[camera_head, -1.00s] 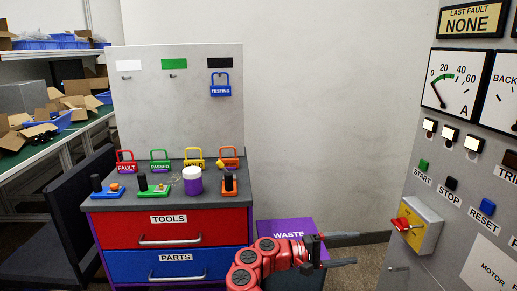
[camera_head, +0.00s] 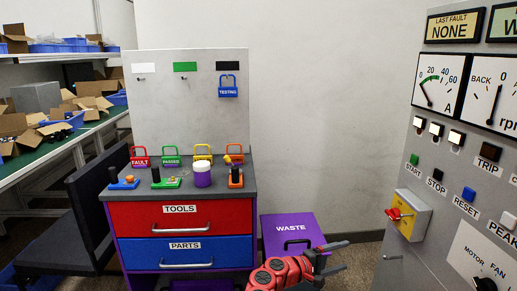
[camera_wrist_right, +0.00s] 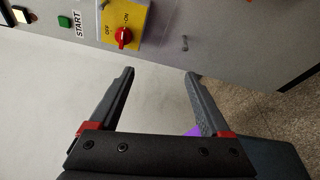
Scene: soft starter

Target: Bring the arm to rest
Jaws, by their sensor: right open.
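My right gripper (camera_head: 334,257) is at the bottom centre of the head view, in front of the purple waste bin. Its red arm comes up from the bottom edge. In the right wrist view its two dark fingers (camera_wrist_right: 160,72) stand wide apart with nothing between them. Past the fingertips is the grey control panel with the red knob (camera_wrist_right: 124,36) on a yellow plate; the gripper is apart from it. The same red knob (camera_head: 394,213) shows on the panel in the head view. My left gripper is not in view.
The purple waste bin (camera_head: 308,229) stands beside a drawer cabinet (camera_head: 180,215) bearing padlocks and a white-lidded jar (camera_head: 202,174). A blue TESTING tag (camera_head: 228,90) hangs on the board. The control panel (camera_head: 415,165) borders the right. A dark chair (camera_head: 92,200) stands at left.

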